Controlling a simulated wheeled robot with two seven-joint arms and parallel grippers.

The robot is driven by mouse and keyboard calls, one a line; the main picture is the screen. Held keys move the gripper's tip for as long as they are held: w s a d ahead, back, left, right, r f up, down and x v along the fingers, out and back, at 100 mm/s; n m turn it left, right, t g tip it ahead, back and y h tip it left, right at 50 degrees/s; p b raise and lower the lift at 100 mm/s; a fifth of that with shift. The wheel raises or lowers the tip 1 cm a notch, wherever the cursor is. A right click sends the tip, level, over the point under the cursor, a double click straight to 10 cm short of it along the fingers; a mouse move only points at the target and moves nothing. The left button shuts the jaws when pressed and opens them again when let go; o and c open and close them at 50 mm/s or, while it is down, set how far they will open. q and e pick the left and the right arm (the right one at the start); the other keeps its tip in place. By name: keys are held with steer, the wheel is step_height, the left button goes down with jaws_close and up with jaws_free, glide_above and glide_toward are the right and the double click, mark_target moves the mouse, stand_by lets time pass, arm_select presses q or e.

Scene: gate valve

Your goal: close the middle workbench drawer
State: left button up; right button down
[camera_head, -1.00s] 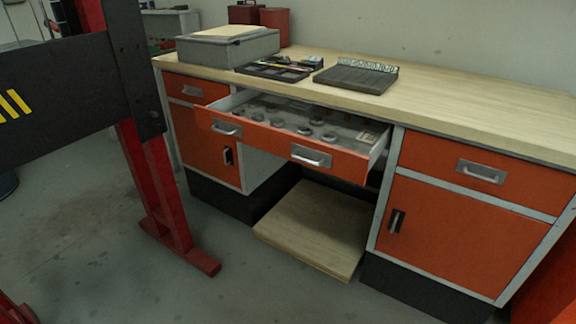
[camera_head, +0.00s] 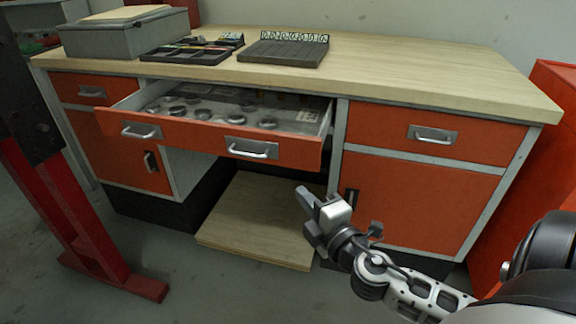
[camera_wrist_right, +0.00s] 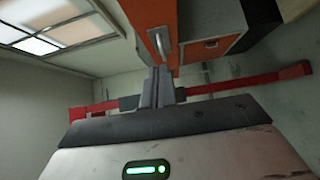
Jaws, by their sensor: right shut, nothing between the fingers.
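The middle drawer (camera_head: 200,139) of the workbench is pulled out. It has an orange front with two metal handles, and several round metal parts lie inside it. My right gripper (camera_head: 318,200) is in front of the bench, to the right of and below the drawer front's right end, apart from it in the head view. Its fingers are shut and empty. The right wrist view shows the shut fingers (camera_wrist_right: 158,88) pointing toward an orange front with a handle (camera_wrist_right: 160,45); I cannot tell the gap. My left gripper is not in view.
The right-hand drawer (camera_head: 432,133) and the cabinet door below it are closed. A wooden board (camera_head: 255,220) lies low under the middle drawer. A red post with feet (camera_head: 75,225) stands at the left. A grey box (camera_head: 125,38) and trays are on the worktop (camera_head: 420,75).

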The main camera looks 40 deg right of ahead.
steer(key=p, duration=0.2)
glide_toward(281, 153)
steer(key=w+a, duration=0.3)
steer(key=w, duration=0.1)
steer(key=d, duration=0.1)
steer(key=w+d, duration=0.1)
steer(key=d, duration=0.1)
steer(key=shift+w, duration=0.3)
steer(key=shift+w+d, duration=0.2)
arm_select(q)
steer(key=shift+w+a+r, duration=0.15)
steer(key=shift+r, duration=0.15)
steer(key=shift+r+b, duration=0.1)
steer(key=shift+b, duration=0.2)
arm_select(e)
steer(key=shift+d, duration=0.1)
